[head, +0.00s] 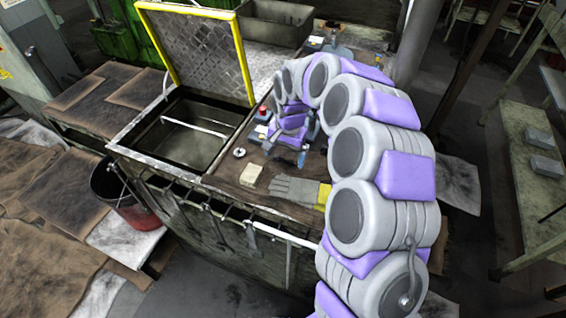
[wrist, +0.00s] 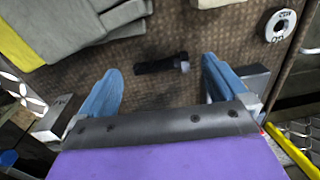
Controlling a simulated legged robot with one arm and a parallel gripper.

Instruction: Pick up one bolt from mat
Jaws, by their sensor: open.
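In the wrist view a dark bolt (wrist: 160,65) lies on its side on the brown textured mat (wrist: 160,93). Its paler end points right. My gripper (wrist: 158,78) is open, with one blue finger to the left and one to the right of the bolt. The bolt lies just beyond the gap between the fingertips, and nothing is between the jaws. In the head view my gripper (head: 287,155) hangs low over the mat (head: 222,177); the bolt cannot be made out there.
A small white ring (head: 239,153) lies to the left. An open metal bin (head: 185,135) with a raised yellow-edged lid (head: 200,50) stands left of the mat.

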